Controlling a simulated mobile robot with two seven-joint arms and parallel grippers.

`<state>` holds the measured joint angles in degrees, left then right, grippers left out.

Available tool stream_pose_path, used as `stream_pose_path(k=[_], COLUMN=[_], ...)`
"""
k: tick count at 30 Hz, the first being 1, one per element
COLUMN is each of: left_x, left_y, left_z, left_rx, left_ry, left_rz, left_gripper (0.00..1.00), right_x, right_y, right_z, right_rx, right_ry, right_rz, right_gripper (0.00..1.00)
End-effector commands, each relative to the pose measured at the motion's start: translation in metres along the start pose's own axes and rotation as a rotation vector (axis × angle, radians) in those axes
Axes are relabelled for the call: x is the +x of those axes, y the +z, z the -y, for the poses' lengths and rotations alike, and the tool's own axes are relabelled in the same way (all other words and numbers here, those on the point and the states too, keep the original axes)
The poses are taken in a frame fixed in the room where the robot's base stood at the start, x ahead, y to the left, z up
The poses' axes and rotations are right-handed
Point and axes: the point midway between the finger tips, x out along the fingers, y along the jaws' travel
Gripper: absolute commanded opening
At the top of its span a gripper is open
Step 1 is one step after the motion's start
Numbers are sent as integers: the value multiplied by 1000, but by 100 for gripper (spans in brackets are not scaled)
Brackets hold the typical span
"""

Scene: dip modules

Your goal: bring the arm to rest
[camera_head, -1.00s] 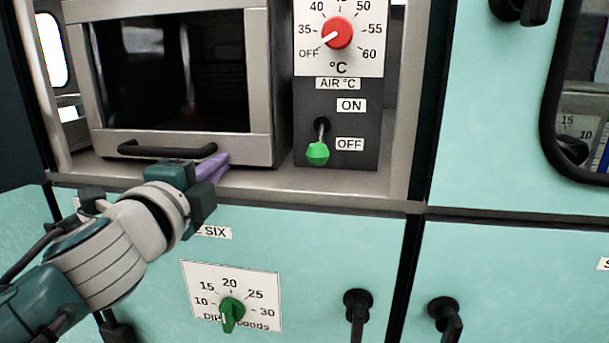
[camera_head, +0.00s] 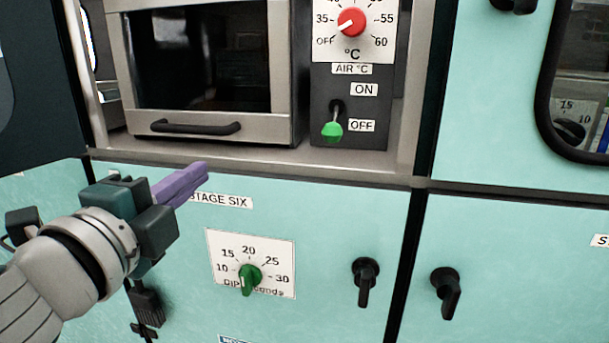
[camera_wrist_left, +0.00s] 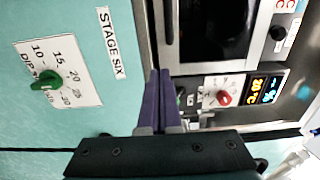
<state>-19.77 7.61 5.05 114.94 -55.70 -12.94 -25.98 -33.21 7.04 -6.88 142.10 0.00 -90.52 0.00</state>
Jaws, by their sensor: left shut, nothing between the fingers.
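My left gripper (camera_head: 182,184) is in front of the teal cabinet, just below the ledge of the oven recess and left of the STAGE SIX label (camera_head: 221,200). Its purple fingers are together with nothing between them. They also show in the left wrist view (camera_wrist_left: 162,98), side by side. In the head view the fingers are apart from the oven handle (camera_head: 195,128), which is above them. My right gripper is in neither view.
The oven (camera_head: 208,70) has its door shut. Right of it are a red dial (camera_head: 351,22) and a green-tipped toggle switch (camera_head: 332,130), pointing down by OFF. Below are a green dip dial (camera_head: 250,278) and black latch handles (camera_head: 366,280). The teal panel right of the arm is flat.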

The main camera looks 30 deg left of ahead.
Motion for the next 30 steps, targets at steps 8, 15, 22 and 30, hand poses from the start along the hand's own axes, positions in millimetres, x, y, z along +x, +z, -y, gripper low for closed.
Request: stream_pose_path(k=[8, 15, 22, 30], left_x=[-9, -50, -151, -221], left_y=[3, 20, -26, -59], left_z=[3, -13, -51, 5], left_rx=[-40, -550, -979, -1072], left_ry=[15, 316, 849, 1164], left_rz=[22, 293, 566, 687], left_gripper=[0, 0, 0, 0], right_x=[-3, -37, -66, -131], right_y=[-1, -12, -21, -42], right_z=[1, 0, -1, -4], right_rx=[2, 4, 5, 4], right_ry=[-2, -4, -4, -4], right_rz=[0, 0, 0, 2], right_gripper=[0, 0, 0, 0])
